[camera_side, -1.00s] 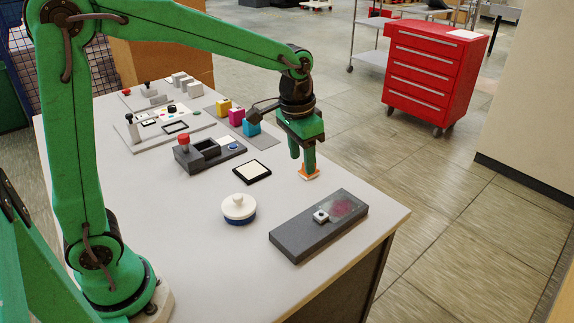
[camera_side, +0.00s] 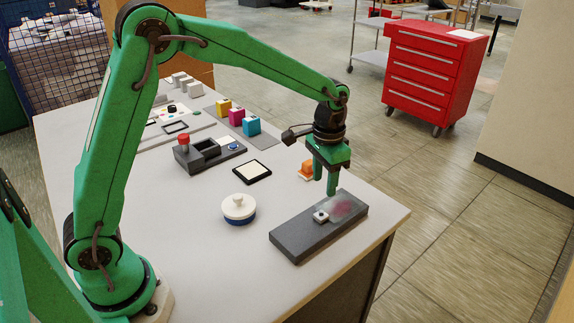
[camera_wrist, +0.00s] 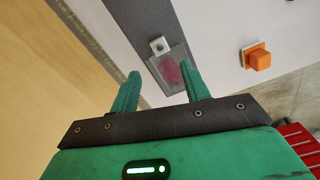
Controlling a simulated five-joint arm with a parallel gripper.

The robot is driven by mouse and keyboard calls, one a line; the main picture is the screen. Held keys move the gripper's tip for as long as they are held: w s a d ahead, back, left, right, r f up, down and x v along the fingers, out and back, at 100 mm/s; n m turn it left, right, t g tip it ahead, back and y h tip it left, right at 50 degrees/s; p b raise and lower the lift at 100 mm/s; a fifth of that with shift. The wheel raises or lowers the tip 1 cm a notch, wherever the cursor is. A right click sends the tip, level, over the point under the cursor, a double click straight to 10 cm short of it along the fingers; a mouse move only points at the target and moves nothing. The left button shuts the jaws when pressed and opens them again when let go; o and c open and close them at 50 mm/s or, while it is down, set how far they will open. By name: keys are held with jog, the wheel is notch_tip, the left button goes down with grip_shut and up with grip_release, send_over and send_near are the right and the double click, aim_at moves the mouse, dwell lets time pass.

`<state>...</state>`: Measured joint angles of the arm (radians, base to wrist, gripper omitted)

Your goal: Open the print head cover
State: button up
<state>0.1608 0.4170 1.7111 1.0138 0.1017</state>
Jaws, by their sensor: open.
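A long dark grey block (camera_side: 300,237) lies near the table's front right corner. A clear panel (camera_side: 348,206) with a pink-red patch under it covers its far part and looks like the print head cover, lying flat. A small light square piece with a dark centre (camera_side: 320,216) sits at the panel's near edge. My gripper (camera_side: 325,178) is open and empty, pointing down above the block's far end. In the wrist view the panel (camera_wrist: 167,66) and the square piece (camera_wrist: 158,46) show beyond and between my fingertips (camera_wrist: 161,77).
An orange block (camera_side: 305,168) on a pale base stands just behind my gripper. A white-lidded round pot (camera_side: 238,208) and a black-framed pad (camera_side: 253,171) lie to the left. Coloured cartridges (camera_side: 251,126) and a grey station (camera_side: 209,153) stand farther back.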

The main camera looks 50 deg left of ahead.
aim_at(322, 204)
jog(key=shift+f, duration=3.3)
grip_shut()
